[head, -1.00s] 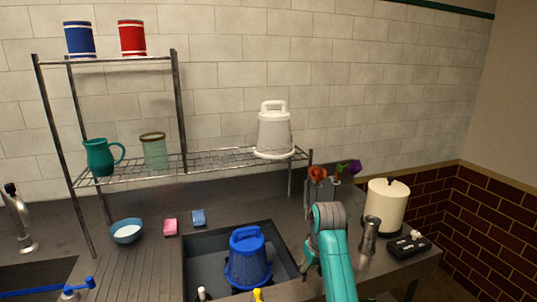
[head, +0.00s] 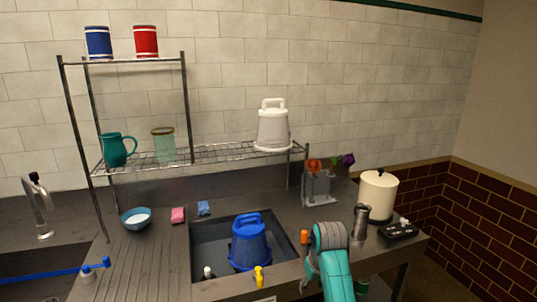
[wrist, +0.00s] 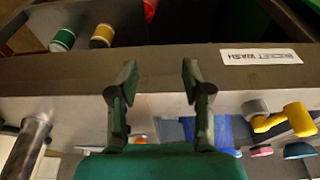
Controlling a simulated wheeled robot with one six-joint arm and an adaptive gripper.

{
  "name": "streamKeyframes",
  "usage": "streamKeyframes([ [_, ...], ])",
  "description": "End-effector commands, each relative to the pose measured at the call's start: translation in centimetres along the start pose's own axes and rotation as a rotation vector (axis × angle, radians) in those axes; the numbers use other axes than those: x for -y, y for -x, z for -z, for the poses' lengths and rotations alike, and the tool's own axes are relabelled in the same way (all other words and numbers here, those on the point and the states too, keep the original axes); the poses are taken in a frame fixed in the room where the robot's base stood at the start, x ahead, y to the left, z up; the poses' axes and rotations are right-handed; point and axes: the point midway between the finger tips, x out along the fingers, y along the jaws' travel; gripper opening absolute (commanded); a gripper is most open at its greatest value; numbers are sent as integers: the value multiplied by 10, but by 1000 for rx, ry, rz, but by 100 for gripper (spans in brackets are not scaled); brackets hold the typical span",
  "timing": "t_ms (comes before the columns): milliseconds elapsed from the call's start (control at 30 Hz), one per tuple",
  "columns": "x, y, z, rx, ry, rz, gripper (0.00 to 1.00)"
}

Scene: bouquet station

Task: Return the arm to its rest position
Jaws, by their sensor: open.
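My arm's teal and grey links (head: 332,265) show at the bottom of the head view, in front of the counter's right part. The gripper itself cannot be made out there. In the wrist view my gripper (wrist: 158,80) has its two dark fingers wide apart with nothing held between them. The fingers lie across the view of the counter's front edge (wrist: 75,84). I cannot tell how far they are from it.
A blue bucket (head: 249,245) stands in the dark sink basin (head: 207,270). A steel vase (head: 360,222), cream canister (head: 378,196) and flower holder (head: 318,187) stand on the right. A white bucket (head: 272,130) sits on the wire rack (head: 215,155). Cylinders (wrist: 102,36) show below the counter edge.

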Motion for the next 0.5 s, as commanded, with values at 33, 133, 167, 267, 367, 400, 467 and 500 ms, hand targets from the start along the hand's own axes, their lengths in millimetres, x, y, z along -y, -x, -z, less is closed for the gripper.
streamKeyframes([
  [33, 0, -8, -6, -7, -3, -2, 49],
  [133, 1, -23, -15, -26, -9, -7, 49],
  [167, 1, -28, -19, -31, -11, -8, 49],
  [267, 2, -46, -32, -56, -19, -15, 49],
  [367, 4, -68, -50, -86, -30, -23, 49],
  [400, 4, -78, -60, -100, -35, -26, 49],
  [467, 6, -94, -76, -125, -44, -33, 49],
  [500, 8, -104, -87, -144, -49, -38, 49],
])
